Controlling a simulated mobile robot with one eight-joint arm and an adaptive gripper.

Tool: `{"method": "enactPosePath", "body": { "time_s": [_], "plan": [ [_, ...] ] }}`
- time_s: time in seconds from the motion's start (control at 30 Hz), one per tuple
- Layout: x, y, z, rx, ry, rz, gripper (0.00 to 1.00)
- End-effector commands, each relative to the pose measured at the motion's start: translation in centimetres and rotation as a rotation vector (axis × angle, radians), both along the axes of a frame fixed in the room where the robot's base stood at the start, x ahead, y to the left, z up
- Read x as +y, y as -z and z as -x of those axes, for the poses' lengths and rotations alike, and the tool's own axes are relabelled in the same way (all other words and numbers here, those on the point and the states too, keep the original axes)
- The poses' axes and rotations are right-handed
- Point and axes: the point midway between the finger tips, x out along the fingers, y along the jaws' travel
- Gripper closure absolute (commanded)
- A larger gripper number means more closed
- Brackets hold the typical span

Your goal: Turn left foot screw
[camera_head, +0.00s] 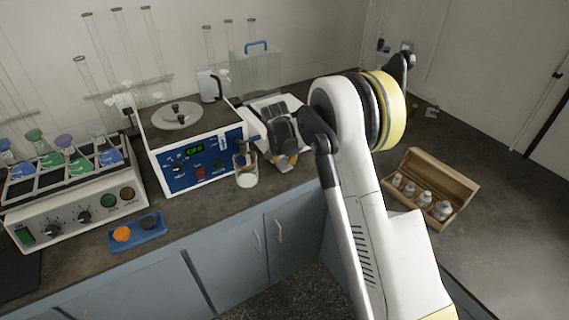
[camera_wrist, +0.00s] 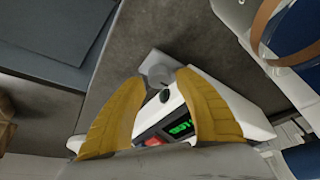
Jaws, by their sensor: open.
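A white instrument with a green display and a red button lies below my gripper (camera_wrist: 162,77) in the wrist view; I take it for the white device (camera_head: 258,107) in the head view. A round grey foot screw (camera_wrist: 155,66) sticks out at its corner, close to the line between my yellow fingertips. A small dark green round spot (camera_wrist: 164,96) shows on the housing beside it. My gripper is open, with nothing between its fingers. Whether the fingertips touch the screw cannot be told. In the head view my arm hides much of the device.
A rack instrument (camera_head: 75,205) and a blue tray (camera_head: 137,232) are further left.

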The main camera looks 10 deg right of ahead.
Motion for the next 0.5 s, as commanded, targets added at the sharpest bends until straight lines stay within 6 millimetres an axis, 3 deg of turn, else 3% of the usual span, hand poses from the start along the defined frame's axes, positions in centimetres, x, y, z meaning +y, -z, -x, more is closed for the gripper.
{"method": "enactPosePath", "body": {
  "time_s": [0.13,0.43,0.47,0.5],
  "plan": [
    [-0.26,1.22,-0.43,0.0,0.001,0.0,0.62],
    [-0.31,1.36,-0.52,0.0,0.0,0.0,0.62],
    [-0.31,1.36,-0.52,0.0,0.0,0.0,0.66],
    [-0.3,1.37,-0.52,0.0,0.0,0.0,0.78]
  ]
}}
